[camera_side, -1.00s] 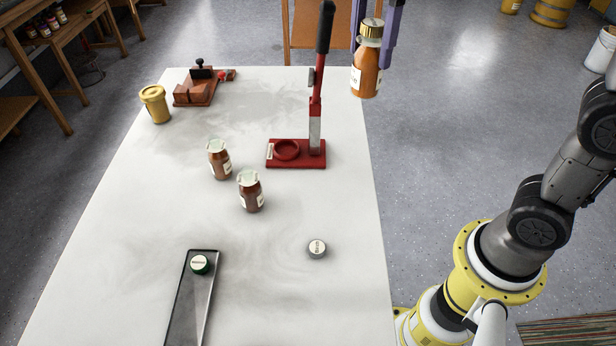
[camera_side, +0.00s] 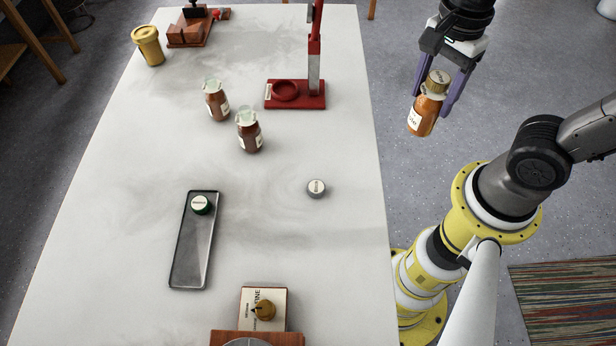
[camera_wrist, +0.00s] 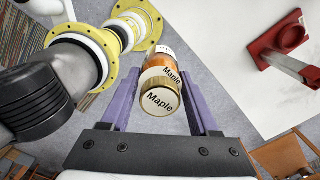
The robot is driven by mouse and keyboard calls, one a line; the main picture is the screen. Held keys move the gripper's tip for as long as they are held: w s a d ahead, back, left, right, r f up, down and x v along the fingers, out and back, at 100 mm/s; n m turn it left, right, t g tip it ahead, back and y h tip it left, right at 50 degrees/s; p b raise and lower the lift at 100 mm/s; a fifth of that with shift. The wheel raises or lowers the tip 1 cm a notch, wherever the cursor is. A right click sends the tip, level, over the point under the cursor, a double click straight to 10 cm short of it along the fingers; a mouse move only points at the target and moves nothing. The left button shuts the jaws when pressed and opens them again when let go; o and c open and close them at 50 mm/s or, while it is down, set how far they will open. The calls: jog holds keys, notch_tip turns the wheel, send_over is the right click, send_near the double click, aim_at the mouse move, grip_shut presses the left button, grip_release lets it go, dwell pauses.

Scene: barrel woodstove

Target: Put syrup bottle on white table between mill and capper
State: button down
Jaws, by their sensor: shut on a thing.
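The syrup bottle (camera_side: 425,112), amber with a gold lid and white label, hangs tilted in my gripper (camera_side: 434,98), off the white table's right edge and above the floor. In the wrist view its lid reads "Maple" (camera_wrist: 160,98), and the purple fingers are on both sides of it. The red capper (camera_side: 296,94) with its upright lever stands on the white table (camera_side: 110,190) toward the back right. A wooden piece with a grey disc (camera_side: 257,339) is cut off at the bottom edge; I cannot tell whether it is the mill.
Two brown jars (camera_side: 216,101) (camera_side: 249,131) stand left of the capper. A dark tray (camera_side: 190,255) holds a green lid; a grey lid (camera_side: 316,188) lies to its right. A yellow cup (camera_side: 148,46) and wooden device (camera_side: 190,30) are at the back.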

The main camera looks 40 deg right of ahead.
jog(key=shift+w+f, duration=0.2)
jog(key=shift+f, duration=0.2)
jog(key=shift+w+a+f, duration=0.4)
jog(key=shift+w+f, duration=1.75)
jog(key=shift+w, duration=0.1)
jog(key=shift+w+a+f, duration=0.4)
jog(key=shift+w+f, duration=1.75)
jog(key=shift+w, duration=0.1)
jog(key=shift+w+a+f, duration=0.4)
jog(key=shift+w+f, duration=1.75)
jog(key=shift+w, duration=0.1)
jog(key=shift+f, duration=0.1)
jog(key=shift+c, duration=0.7)
grip_release()
jog(key=shift+f, duration=0.1)
